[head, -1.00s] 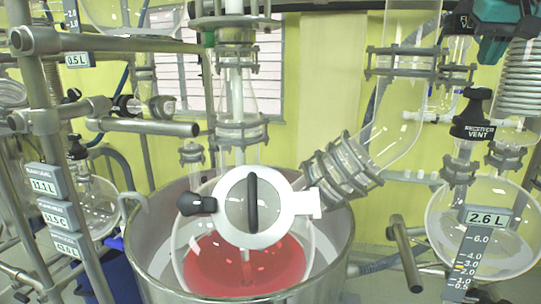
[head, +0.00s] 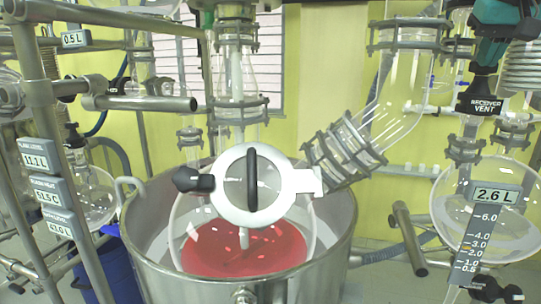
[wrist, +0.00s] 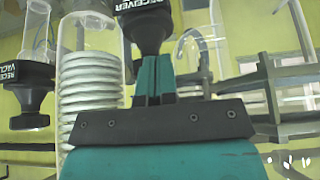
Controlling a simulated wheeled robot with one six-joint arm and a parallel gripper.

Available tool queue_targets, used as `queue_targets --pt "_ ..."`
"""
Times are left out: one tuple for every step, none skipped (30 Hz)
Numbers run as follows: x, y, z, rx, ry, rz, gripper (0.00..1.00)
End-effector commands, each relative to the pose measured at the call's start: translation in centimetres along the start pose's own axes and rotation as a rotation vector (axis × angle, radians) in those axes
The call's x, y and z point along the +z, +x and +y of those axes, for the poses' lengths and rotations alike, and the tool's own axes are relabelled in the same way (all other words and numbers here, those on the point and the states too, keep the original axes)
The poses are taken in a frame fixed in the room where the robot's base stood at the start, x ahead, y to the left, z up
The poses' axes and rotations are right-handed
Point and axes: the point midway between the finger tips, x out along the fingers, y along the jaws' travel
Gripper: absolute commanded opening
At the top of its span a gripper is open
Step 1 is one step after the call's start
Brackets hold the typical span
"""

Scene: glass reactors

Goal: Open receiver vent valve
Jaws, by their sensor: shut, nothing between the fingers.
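The receiver vent valve is a black knob (head: 480,95) with a white RECEIVER VENT label, atop a glass neck above the round receiver flask (head: 488,215) at the right of the head view. In the wrist view its dark labelled knob (wrist: 145,22) is at top centre. My teal gripper (wrist: 153,80) has its fingers together, with nothing between them. In the wrist view their tips reach the knob's lower edge; I cannot tell if they touch. In the head view my teal and black gripper body (head: 507,18) is at the top right, just above the knob; its fingertips are unclear.
A receiver vacuum knob (wrist: 30,90) is left of the vent in the wrist view, beside a coiled glass condenser (wrist: 92,75). A reactor with red liquid (head: 245,248) sits in a steel vessel (head: 345,225). A 2.6 L display (head: 495,195) hangs before the receiver flask.

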Motion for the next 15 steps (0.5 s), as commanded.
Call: queue_targets --pt "0.24 0.62 0.02 0.001 0.000 -0.018 0.00" --pt "0.23 0.65 0.02 0.001 0.000 -0.018 0.00" --pt "0.25 0.67 0.02 0.001 0.000 -0.019 0.00" --pt "0.26 0.68 0.02 0.001 0.000 -0.019 0.00" --pt "0.27 0.70 0.04 0.001 0.000 -0.019 0.00" --pt "0.28 0.72 0.07 0.001 0.000 -0.020 0.00" --pt "0.29 0.72 0.10 0.002 0.000 -0.020 0.00" --pt "0.31 0.73 0.14 0.002 0.001 -0.020 0.00" --pt "0.34 0.73 0.21 0.002 0.001 -0.020 0.00" --pt "0.36 0.74 0.28 0.002 0.001 -0.020 0.00" --pt "0.39 0.73 0.36 0.002 0.002 -0.020 0.00" --pt "0.43 0.73 0.47 0.002 0.003 -0.021 0.00" --pt "0.46 0.73 0.55 0.003 0.004 -0.021 0.00" --pt "0.48 0.73 0.64 0.002 0.004 -0.021 0.00" --pt "0.51 0.72 0.74 0.002 0.003 -0.022 0.00"
